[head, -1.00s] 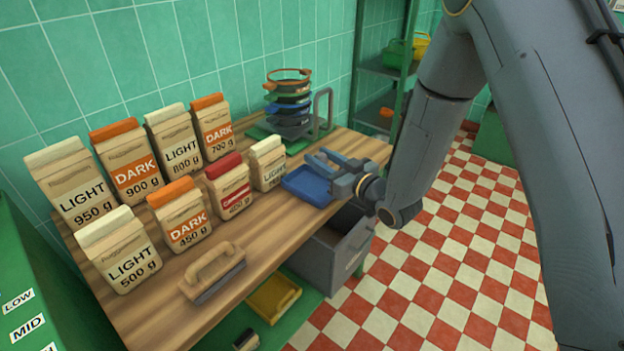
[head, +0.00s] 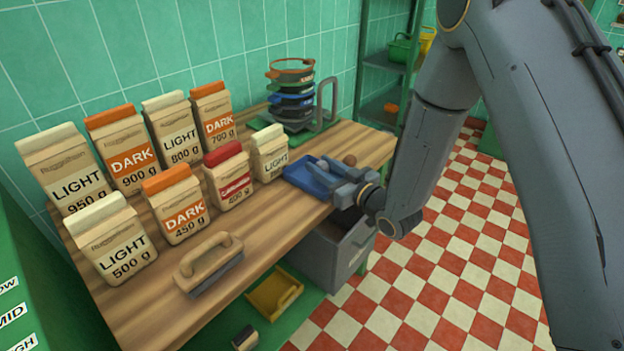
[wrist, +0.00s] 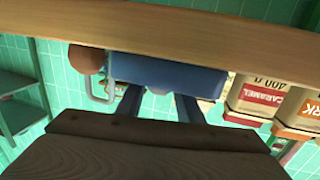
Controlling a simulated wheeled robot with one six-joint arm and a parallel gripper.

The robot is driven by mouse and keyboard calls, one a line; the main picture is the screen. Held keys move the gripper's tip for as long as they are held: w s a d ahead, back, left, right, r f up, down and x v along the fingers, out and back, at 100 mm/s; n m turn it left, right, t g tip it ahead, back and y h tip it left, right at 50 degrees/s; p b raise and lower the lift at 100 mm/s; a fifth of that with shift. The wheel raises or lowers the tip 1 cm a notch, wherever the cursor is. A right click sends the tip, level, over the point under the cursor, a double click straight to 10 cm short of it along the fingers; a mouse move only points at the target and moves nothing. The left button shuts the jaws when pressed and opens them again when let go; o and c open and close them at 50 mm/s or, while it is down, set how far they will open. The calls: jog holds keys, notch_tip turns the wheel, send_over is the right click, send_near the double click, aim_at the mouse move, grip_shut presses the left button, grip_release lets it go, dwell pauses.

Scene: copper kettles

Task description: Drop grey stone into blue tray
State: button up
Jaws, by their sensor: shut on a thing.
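The blue tray (head: 297,178) lies on the wooden bench near its right front edge. My gripper (head: 325,172) is low at the tray, its fingers reaching in over it. It is shut on a small grey thing, taken as the grey stone (head: 322,165), which is mostly hidden by the fingers. In the wrist view, the tray's near wall (wrist: 150,75) covers the fingertips (wrist: 157,95), and the stone cannot be made out clearly.
A brown round thing (head: 350,160) is just beyond my gripper. Paper bags, including a red-topped one (head: 228,178), stand left of the tray. A stack of rings (head: 291,100) stands behind. A wooden-handled brush (head: 208,262) lies in front. A grey drawer (head: 335,255) is below.

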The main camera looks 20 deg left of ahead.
jog(key=o, duration=1.2)
jog(key=b+v, duration=0.1)
jog(key=v, duration=0.6)
jog(key=shift+s+d, duration=0.25)
jog(key=shift+d, duration=0.1)
jog(key=shift+d, duration=0.1)
